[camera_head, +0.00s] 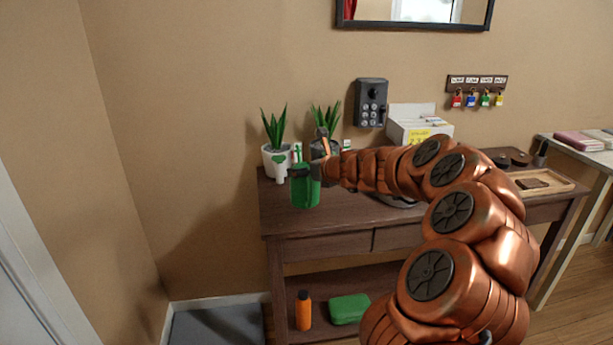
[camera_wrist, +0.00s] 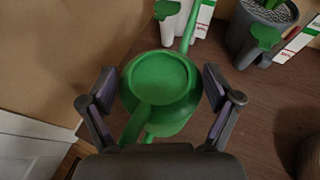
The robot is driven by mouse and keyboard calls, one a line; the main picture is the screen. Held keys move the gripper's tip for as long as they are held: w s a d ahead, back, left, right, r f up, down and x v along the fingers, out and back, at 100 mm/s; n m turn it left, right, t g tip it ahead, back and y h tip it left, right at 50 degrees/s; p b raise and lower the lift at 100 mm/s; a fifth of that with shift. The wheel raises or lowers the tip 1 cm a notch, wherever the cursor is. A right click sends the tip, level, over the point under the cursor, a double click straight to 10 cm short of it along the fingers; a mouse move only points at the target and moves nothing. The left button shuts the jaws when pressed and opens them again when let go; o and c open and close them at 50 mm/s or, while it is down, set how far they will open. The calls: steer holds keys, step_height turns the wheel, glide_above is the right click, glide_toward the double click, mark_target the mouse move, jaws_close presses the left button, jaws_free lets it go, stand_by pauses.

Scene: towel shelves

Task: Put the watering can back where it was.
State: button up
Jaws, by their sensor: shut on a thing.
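The green watering can (camera_head: 305,192) is at the left end of the dark wooden console table (camera_head: 285,221). My gripper (camera_head: 304,171) is shut on it from above. In the wrist view the can (camera_wrist: 160,82) sits between the two fingers of my gripper (camera_wrist: 160,97), with its round top facing the camera and a thin green spout pointing up the picture. I cannot tell whether its base touches the tabletop or hangs just above it.
A white potted plant (camera_head: 275,157) stands just behind the can, and a second plant (camera_head: 326,118) in a grey pot (camera_wrist: 262,32) stands to its right. Small white-and-red packets (camera_wrist: 202,18) stand between them. A white file box (camera_head: 418,127) and wooden tray (camera_head: 540,184) are further right.

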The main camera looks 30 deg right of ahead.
steer(key=shift+s+a+f, duration=0.1)
steer(key=shift+a+f, duration=0.05)
steer(key=shift+f, duration=0.9)
steer(key=shift+f+b, duration=0.15)
steer(key=shift+b, duration=0.15)
steer(key=o, duration=1.6)
steer(key=shift+c, duration=0.2)
steer(key=p+v, duration=0.1)
steer(key=v, duration=1.1)
steer(key=shift+s+a+r, duration=0.2)
steer(key=shift+a+r, duration=0.05)
